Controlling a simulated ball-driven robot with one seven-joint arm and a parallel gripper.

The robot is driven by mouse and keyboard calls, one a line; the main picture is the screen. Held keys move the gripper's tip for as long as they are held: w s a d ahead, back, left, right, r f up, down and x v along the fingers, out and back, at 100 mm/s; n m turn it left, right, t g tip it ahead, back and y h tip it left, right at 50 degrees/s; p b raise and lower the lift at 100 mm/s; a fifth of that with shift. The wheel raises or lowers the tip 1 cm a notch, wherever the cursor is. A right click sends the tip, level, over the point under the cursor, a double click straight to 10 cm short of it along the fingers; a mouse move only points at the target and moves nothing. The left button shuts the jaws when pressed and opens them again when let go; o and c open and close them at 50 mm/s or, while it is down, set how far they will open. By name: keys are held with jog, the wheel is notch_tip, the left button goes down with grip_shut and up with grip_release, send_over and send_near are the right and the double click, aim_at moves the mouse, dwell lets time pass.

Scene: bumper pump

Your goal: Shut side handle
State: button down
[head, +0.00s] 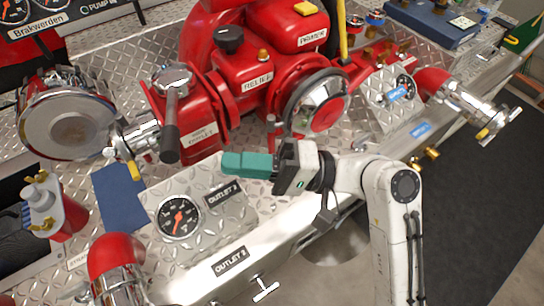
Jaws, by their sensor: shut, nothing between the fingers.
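A lever with a long black grip (170,132) hangs down from a chrome cap on the left side of the red pump (205,110). It is the most prominent handle, but I cannot tell for sure that it is the side handle. My gripper (226,164) has teal fingers, shut and empty, pointing left. In the picture it is to the right of and slightly below the black grip, apart from it, above the diamond-plate deck.
A round gauge (179,217) and an OUTLET 2 label (222,195) sit below my gripper. A big round chrome inlet cap (68,122) is left of the lever. Dark floor (470,200) is open at right.

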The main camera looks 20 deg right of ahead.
jog(key=p+x, duration=0.1)
jog(key=x, duration=0.4)
jog(key=shift+w+a, duration=0.1)
jog(key=shift+a, duration=0.25)
